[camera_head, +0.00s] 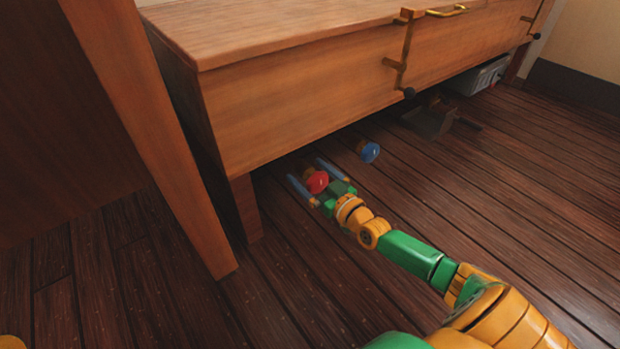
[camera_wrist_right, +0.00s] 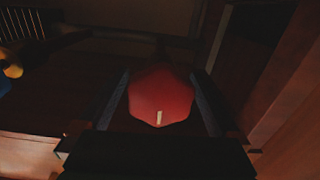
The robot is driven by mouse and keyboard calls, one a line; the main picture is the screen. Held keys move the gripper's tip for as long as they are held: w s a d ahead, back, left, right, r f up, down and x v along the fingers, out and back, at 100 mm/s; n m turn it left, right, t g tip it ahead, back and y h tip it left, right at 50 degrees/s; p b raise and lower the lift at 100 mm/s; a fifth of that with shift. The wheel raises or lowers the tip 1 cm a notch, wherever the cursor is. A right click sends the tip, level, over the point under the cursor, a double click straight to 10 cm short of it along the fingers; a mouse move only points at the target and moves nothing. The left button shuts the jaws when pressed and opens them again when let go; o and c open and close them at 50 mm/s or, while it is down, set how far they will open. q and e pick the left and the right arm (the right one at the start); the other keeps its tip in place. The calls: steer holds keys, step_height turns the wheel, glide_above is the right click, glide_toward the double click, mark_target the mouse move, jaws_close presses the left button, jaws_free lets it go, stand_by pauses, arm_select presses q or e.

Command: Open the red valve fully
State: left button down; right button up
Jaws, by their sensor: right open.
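The red valve (camera_head: 317,182) is a round red knob low under the front edge of the wooden bench. My right gripper (camera_head: 312,176) is open around it, with one blue finger on each side. In the right wrist view the red valve (camera_wrist_right: 161,97) sits between the two fingers, with a small pale mark near its lower edge. Whether the fingers touch it, I cannot tell. My left gripper is not in view; a small yellow part shows at the lower left corner of the head view.
A blue valve (camera_head: 369,152) is right of the red one. The wooden bench (camera_head: 290,105) overhangs both, and its leg (camera_head: 245,208) stands left of my gripper. A wooden post (camera_head: 150,130) is farther left. A grey box (camera_head: 482,76) sits under the bench. The floor at right is clear.

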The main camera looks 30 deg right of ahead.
steer(key=c, duration=1.3)
